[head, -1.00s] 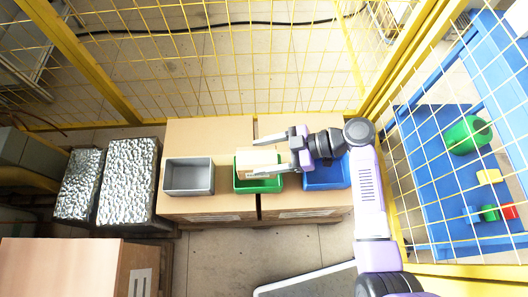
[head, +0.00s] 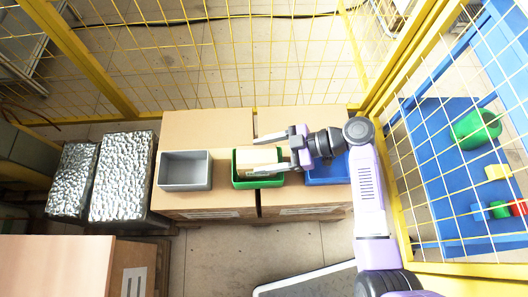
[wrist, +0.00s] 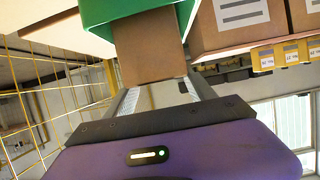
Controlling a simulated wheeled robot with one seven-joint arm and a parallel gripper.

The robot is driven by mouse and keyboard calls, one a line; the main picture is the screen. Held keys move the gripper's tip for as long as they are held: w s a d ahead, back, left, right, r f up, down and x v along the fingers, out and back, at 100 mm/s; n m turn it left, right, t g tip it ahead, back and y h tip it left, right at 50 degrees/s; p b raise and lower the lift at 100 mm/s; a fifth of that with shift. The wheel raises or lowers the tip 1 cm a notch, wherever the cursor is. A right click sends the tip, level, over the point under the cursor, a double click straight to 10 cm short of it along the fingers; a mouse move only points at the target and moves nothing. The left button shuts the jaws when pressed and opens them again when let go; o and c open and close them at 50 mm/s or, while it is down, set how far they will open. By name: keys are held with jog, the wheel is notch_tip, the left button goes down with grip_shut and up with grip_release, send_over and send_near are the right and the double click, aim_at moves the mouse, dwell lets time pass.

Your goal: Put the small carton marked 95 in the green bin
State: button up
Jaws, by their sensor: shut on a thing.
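The small carton (head: 257,158) is a tan box held at the green bin (head: 258,184). In the head view it overlaps the bin's opening and back rim. In the wrist view the carton (wrist: 150,48) shows a plain brown face, and its far end is hidden at the green bin (wrist: 98,14). I cannot tell how deep it sits or whether it touches the bin. My gripper (head: 262,161) reaches in from the right and is shut on the carton; its two fingers also show in the wrist view (wrist: 160,92). No 95 marking is readable.
A grey bin (head: 186,186) stands left of the green bin and a blue bin (head: 325,182) right of it, partly behind my arm. All stand on large cardboard boxes (head: 205,125). Yellow mesh fencing (head: 368,110) runs behind and right. Foil-covered blocks (head: 124,178) stand left.

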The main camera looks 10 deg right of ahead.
jog(key=o, duration=1.9)
jog(key=shift+p+v, duration=0.65)
jog(key=shift+v, duration=3.25)
